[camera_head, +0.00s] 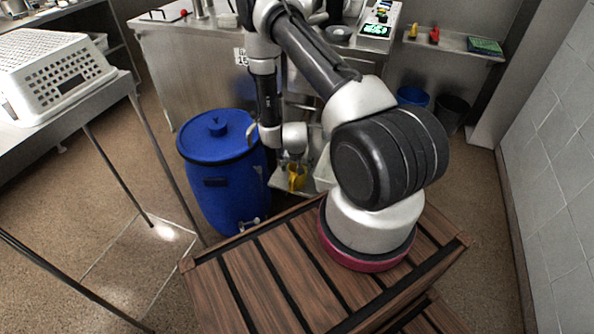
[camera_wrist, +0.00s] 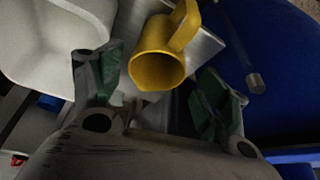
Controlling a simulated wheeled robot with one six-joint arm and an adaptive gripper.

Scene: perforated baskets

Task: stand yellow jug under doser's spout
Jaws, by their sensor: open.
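The yellow jug (camera_head: 297,177) stands low on a small metal shelf (camera_head: 280,181), just right of the blue barrel. In the wrist view the jug (camera_wrist: 158,65) shows its round mouth, with its handle toward the upper right. My gripper (camera_head: 294,157) is just above the jug in the head view. In the wrist view my gripper (camera_wrist: 160,87) is open, its green-padded fingers on either side of the jug with visible gaps. I cannot clearly make out the doser or its spout.
The blue barrel (camera_head: 215,175) with a tap (camera_head: 248,224) stands left of the jug. A white bin (camera_wrist: 50,40) lies close by in the wrist view. A steel counter (camera_head: 190,70) is behind, bearing a device with a green display (camera_head: 378,30). A white perforated basket (camera_head: 50,75) sits left.

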